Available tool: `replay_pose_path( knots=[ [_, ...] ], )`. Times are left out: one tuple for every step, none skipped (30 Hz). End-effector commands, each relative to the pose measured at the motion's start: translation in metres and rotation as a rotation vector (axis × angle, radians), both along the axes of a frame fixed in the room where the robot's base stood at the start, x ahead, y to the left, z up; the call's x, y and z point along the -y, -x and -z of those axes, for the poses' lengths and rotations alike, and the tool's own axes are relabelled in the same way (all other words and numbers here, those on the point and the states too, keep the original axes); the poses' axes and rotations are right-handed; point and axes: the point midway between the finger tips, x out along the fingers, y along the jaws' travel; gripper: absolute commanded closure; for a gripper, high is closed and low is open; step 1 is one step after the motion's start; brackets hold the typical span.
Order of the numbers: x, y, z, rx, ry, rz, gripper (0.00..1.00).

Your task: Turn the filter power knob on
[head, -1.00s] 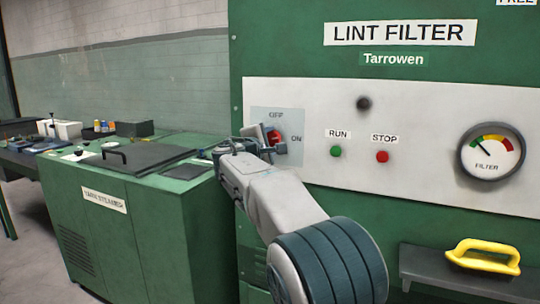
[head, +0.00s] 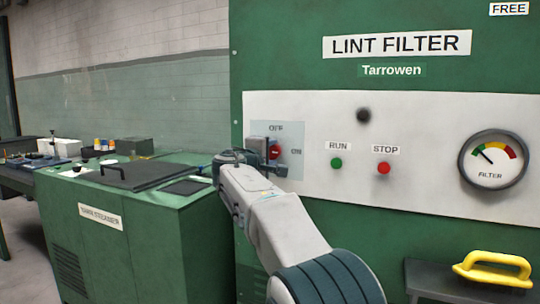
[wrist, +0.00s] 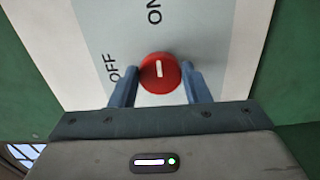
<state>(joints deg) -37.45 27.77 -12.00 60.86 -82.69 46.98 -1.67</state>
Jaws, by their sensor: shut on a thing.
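The red power knob (wrist: 160,84) sits on a pale plate on the lint filter panel, and a bit of it shows in the head view (head: 275,152). In the wrist view its white mark runs upright toward the ON label (wrist: 155,12), with the OFF label (wrist: 123,72) to the left. My gripper (wrist: 160,76) is shut on the knob, one blue-grey finger on each side. In the head view, my gripper (head: 268,151) reaches the knob from the lower left and hides part of it.
Right of the knob are a green RUN button (head: 336,163), a red STOP button (head: 383,168) and a filter gauge (head: 493,160). A yellow handle (head: 493,270) lies low at the right. A green steamer cabinet (head: 120,240) stands at the left.

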Motion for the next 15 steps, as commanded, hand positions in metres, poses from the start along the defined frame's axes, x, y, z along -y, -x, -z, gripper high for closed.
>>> replay_pose_path(
  knots=[
    [0.0002,-0.0001,0.0008,-0.002,-0.002,0.001,0.80],
    [0.0001,-0.0002,0.0009,-0.002,-0.002,0.001,0.80],
    [0.0001,-0.0002,0.0009,-0.002,-0.002,0.001,0.80],
    [0.0002,-0.0001,0.0008,-0.002,-0.002,0.001,0.49],
    [0.0002,-0.0001,0.0008,-0.001,-0.001,0.001,0.41],
    [0.0002,-0.0002,0.0008,-0.001,-0.001,0.001,0.36],
    [0.0002,-0.0002,0.0007,-0.001,0.000,0.001,0.36],
    [0.0002,-0.0002,0.0007,-0.001,0.000,0.001,0.36],
    [0.0001,-0.0001,0.0006,-0.001,0.000,0.000,0.36],
    [0.0001,-0.0001,0.0005,-0.001,0.000,0.000,0.36],
    [0.0000,-0.0001,0.0004,-0.001,0.000,0.000,0.36],
    [0.0000,-0.0001,0.0004,-0.001,0.000,0.000,0.36],
    [0.0000,0.0000,0.0004,-0.001,0.000,0.000,0.36],
    [-0.0003,0.0004,0.0003,0.000,0.000,0.000,0.36],
    [-0.0008,0.0015,0.0002,0.000,0.000,0.000,0.36]
  ],
)
